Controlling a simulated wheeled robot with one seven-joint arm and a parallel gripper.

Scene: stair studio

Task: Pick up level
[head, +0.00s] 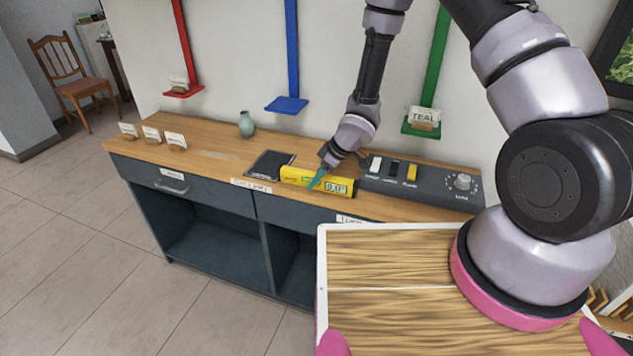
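The level (301,177) is a yellow bar with a small display reading about 0.0 at its right end. It lies on the wooden top of the dark cabinet (215,152), near the front edge and beside a black pad. My gripper (318,178) points down at the level's right half, and a teal fingertip shows in front of its front face. The other finger is hidden. I cannot tell whether the fingers touch the level or how far apart they are.
A control box (420,184) with switches and a knob stands close to the right of the level. A black pad (270,164) lies to the left. A vase (246,124) and small cards (151,134) stand farther left. Coloured wall shelves (287,104) hang behind.

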